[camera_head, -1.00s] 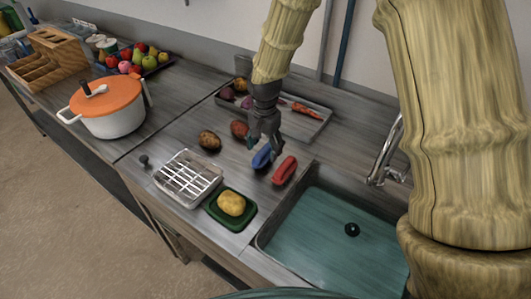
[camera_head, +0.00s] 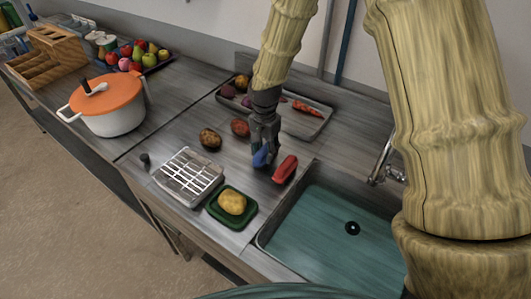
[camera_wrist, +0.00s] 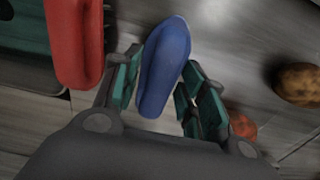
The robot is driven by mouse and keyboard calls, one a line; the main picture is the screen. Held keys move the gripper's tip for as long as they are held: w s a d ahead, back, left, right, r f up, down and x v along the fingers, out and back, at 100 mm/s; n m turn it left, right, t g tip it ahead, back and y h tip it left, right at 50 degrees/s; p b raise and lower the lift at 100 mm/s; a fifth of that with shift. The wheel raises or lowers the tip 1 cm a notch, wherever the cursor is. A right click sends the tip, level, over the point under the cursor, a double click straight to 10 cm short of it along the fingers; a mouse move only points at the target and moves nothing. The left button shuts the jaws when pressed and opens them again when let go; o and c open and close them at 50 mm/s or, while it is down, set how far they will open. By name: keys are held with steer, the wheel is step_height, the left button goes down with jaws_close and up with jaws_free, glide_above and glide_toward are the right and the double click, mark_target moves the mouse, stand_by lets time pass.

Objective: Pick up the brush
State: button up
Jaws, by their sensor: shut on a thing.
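The blue brush (camera_head: 259,159), a smooth elongated block, is on the counter left of the sink, partly hidden by my gripper (camera_head: 264,156). In the wrist view the blue brush (camera_wrist: 163,66) lies lengthwise between the two green-padded fingers of my gripper (camera_wrist: 161,78). The fingers are shut on its sides. I cannot tell whether it is clear of the counter. Its underside is hidden.
A red block (camera_head: 285,169) lies close to the right, near the sink (camera_head: 335,235). Potatoes (camera_head: 210,139) lie behind left. A wire-topped dish (camera_head: 188,178) and a green tray (camera_head: 219,220) stand in front. A vegetable tray (camera_head: 302,130) is behind.

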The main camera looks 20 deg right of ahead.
mark_target(265, 147)
steer(key=shift+w+r, duration=0.1)
step_height(265, 147, up, 10)
steer(key=b, duration=0.2)
steer(key=shift+b, duration=0.35)
